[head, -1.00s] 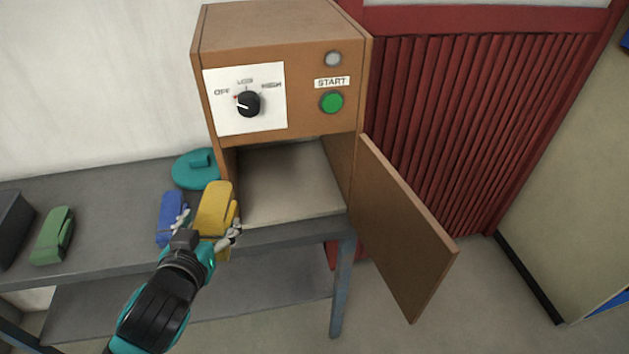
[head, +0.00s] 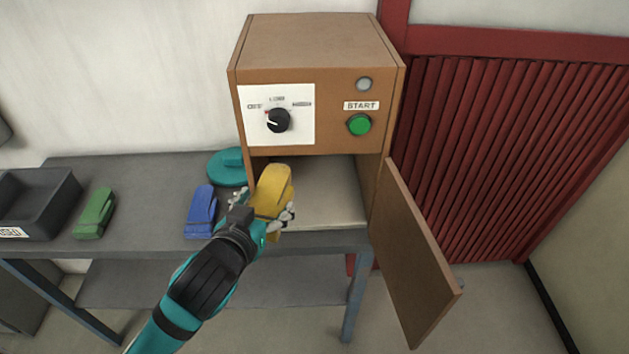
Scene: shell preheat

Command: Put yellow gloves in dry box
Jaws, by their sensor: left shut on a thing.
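The yellow gloves (head: 273,188) are a folded yellow bundle. My left gripper (head: 264,209) is shut on them and holds them at the left part of the dry box's open mouth. The dry box (head: 316,52) is a brown cabinet with a dial, a green START button and a grey lamp on its front. Its lower compartment (head: 335,190) is open, and its door (head: 418,255) is swung out to the right. The gloves hide the left part of the opening. I cannot tell how far inside they are. My right gripper is not in view.
A blue folded bundle (head: 200,211), a green folded bundle (head: 95,213) and a dark tray (head: 62,188) stand on the grey table (head: 150,185) to the left. A teal lid-like thing (head: 227,165) lies beside the box. A red ribbed panel (head: 500,150) stands at right.

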